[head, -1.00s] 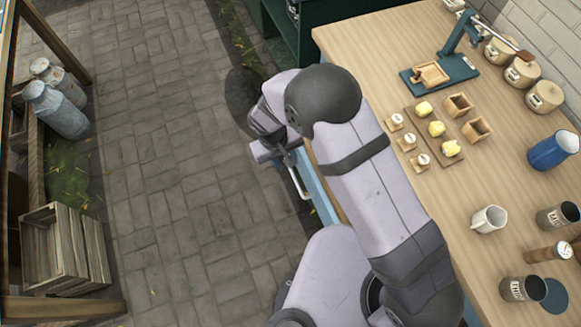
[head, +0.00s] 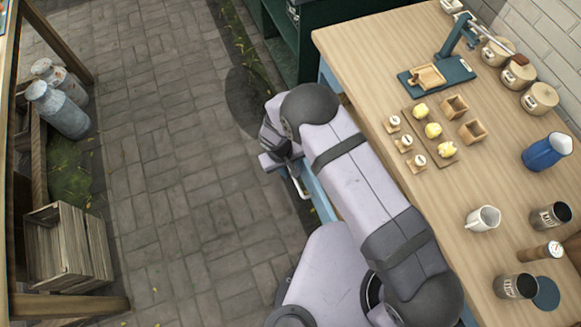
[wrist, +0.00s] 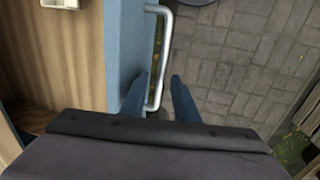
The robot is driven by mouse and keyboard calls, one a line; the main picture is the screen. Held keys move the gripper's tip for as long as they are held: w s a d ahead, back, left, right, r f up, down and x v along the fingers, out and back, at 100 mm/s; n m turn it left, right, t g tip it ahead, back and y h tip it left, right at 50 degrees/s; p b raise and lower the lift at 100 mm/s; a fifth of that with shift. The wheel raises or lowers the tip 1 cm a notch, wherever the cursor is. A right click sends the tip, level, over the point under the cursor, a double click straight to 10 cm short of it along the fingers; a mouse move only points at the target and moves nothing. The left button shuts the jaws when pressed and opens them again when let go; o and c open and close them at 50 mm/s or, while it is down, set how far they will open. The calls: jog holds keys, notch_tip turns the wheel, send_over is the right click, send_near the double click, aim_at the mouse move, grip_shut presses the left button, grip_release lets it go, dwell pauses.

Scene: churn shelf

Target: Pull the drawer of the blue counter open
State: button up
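The drawer front of the blue counter (wrist: 123,50) faces the paved walkway, below the wooden top. Its silver bar handle (wrist: 162,60) runs along that front in the wrist view. The handle also shows in the head view (head: 299,186), just below my wrist. My gripper (wrist: 158,92) is open, with one blue finger on each side of the handle's near part. The left finger is between the bar and the blue front, and the right finger is on the walkway side. I cannot tell whether either finger touches the bar.
The wooden countertop (head: 370,70) carries butter pieces on a board, small boxes, a blue jug (head: 546,152), a white mug (head: 483,219) and tins. A dark green shelf (head: 290,45) stands beyond. The paving (head: 170,150) beside the drawer is clear. A crate (head: 65,245) is far left.

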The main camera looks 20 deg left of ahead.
grip_shut()
jog(key=s+a+b, duration=0.2)
jog(key=s+a, duration=0.1)
dwell(0.4)
grip_release()
jog(key=shift+r, duration=0.1)
notch_tip(320, 180, up, 7)
jog(key=s+a+b, duration=0.1)
jog(key=b, duration=0.1)
jog(key=shift+b, duration=0.35)
